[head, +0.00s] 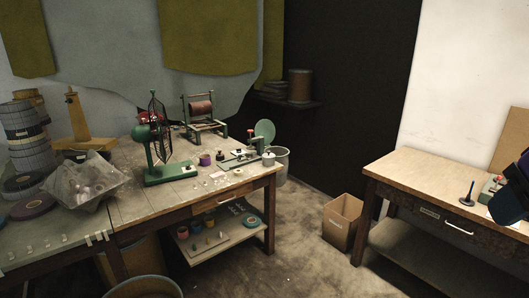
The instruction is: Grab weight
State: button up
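A small grey metal cylinder with a knob on top (268,159) stands near the right end of the left workbench (112,229). It looks like a weight, but it is too small to be sure. A green device with a round green disc (264,131) is just left of and behind it. My gripper cannot be made out in this view.
A green fan (156,165), a spool winder (202,112) and a clear plastic bag (83,186) crowd the left workbench. A grey bin (281,167) stands behind its right end.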

aim_at(219, 156)
jog(key=i+u, duration=0.3)
jog(key=i, duration=0.25)
jog(key=i+l+u, duration=0.15)
jog(key=i+u, duration=0.15)
jog(key=i, duration=0.25)
jog(key=i+l+u, duration=0.3)
jog(key=i, duration=0.2)
jog(key=i+l+u, duration=0.25)
jog(key=i+l, duration=0.4)
jog(key=i, duration=0.35)
jog(key=i+l+u, duration=0.25)
jog(key=i+l, duration=0.55)
jog(key=i, duration=0.15)
